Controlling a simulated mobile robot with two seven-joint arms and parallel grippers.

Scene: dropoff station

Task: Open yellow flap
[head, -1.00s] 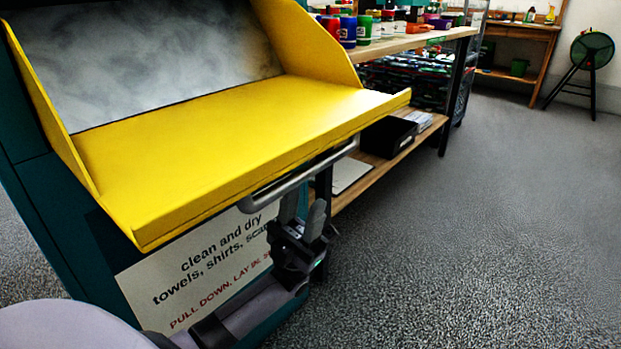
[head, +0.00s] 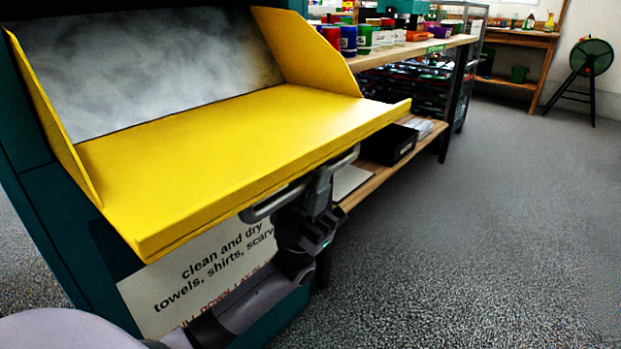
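The yellow flap (head: 230,130) is tipped down and out from the teal bin, forming a sloping tray with raised side walls. A grey bar handle (head: 262,208) runs along the underside of its front edge. My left gripper (head: 320,185) is up at the handle, its fingers overlapping the bar under the flap's front lip. The fingers appear close together, but whether they are shut on the bar is hard to see. My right gripper is not in view.
The bin's front carries a white sign (head: 195,275). A wooden shelf unit (head: 430,45) with coloured cups and a black box (head: 388,143) stands behind the bin. A green round device on a stand (head: 591,58) is at the far right. The grey floor at right is clear.

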